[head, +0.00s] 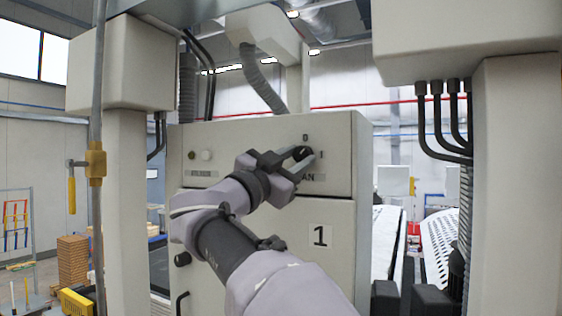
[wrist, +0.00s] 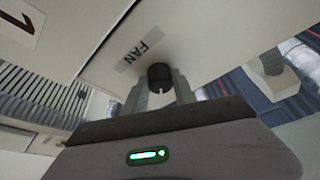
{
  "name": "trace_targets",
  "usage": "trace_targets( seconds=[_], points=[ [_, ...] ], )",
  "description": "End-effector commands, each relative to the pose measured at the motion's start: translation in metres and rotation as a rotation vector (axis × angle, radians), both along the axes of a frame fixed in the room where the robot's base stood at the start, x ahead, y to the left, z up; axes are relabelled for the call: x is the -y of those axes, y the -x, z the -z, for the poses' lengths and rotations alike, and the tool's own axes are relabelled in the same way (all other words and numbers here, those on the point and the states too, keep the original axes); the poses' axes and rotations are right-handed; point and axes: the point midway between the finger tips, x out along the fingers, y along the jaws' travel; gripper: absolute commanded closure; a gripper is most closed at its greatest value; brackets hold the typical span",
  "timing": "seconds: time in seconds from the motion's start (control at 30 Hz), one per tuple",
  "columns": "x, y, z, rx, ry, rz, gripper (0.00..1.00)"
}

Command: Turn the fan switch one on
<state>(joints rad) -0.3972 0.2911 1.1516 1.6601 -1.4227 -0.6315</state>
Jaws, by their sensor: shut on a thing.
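The fan switch (head: 300,152) is a small black round knob on the upper panel of a pale cabinet. It has a "0" mark above it, an "I" mark to its right and a partly covered "FAN" label below. My gripper (head: 297,158) is at the panel, shut on the knob with one finger on each side. The wrist view shows the black knob (wrist: 160,74) between the two grey fingers (wrist: 160,92), next to the "FAN" label. The fingers hide part of the knob, and I cannot tell which mark it points to.
The cabinet (head: 335,275) carries a "1" plate (head: 320,237) below the switch. Another small knob or lamp (head: 206,155) sits at the panel's left. Pale posts stand on both sides, and a yellow-handled valve (head: 95,163) is on a pipe at the left.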

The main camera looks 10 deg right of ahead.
Motion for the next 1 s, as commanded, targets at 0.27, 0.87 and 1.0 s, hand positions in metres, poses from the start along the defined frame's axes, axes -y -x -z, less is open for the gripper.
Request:
trace_targets(
  seconds=[0.27,0.87,1.0],
  points=[
    [-0.0023,-0.0019,-0.0031,0.151,-0.211,-0.001,1.00],
    [-0.0036,-0.0026,-0.0069,0.429,-0.593,0.000,1.00],
    [-0.0036,-0.0026,-0.0072,0.465,-0.641,-0.001,1.00]
  ],
)
